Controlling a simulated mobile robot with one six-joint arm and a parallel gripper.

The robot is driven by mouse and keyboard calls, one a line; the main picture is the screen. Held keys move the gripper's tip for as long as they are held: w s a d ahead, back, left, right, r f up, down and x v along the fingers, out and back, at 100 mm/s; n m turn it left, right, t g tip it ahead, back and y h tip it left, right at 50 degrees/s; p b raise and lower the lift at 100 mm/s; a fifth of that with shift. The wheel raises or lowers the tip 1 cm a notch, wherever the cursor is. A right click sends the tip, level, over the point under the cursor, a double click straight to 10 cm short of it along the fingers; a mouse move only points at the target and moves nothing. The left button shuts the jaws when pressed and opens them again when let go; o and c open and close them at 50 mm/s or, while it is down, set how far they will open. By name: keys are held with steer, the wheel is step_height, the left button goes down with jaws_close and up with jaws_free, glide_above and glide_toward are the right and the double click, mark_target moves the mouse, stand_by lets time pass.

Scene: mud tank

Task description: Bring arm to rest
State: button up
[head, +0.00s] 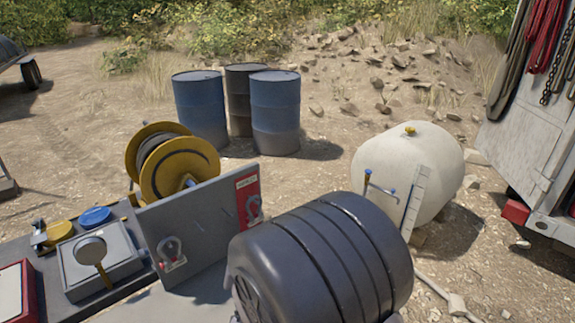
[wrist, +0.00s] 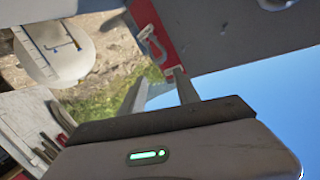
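My gripper (wrist: 164,76) shows in the wrist view with its two grey fingers apart and nothing between them. Its dark body with a green light fills the bottom of that view. Beyond the fingertips is the grey upright panel (wrist: 235,35) with a red strip (wrist: 148,15) and a metal shackle (wrist: 152,45). I cannot tell how close the fingertips are to the strip. In the head view, the same panel (head: 205,220) stands at lower centre, with its red strip (head: 247,190) on the right edge. My gripper does not show in the head view.
A black ribbed tank (head: 320,260) stands right of the panel. A yellow hose reel (head: 180,168) is behind the panel. Blue drums (head: 275,115) and a cream tank (head: 385,165) stand on the dirt beyond. A trailer with hanging ropes (head: 530,140) is at right. Open ground lies left.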

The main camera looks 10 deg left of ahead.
steer(key=s+d+r+m+g, duration=0.35)
steer(key=d+r, duration=0.55)
steer(key=d, duration=0.5)
steer(key=s+d+g+h, duration=0.1)
steer(key=s+d+g, duration=0.2)
steer(key=s, duration=0.8)
steer(key=s+d+g, duration=0.3)
steer(key=s+d, duration=0.4)
steer(key=s, duration=0.4)
steer(key=shift+s+d+r+h, duration=0.25)
steer(key=shift+s+d+h, duration=0.15)
steer(key=shift+m, duration=0.25)
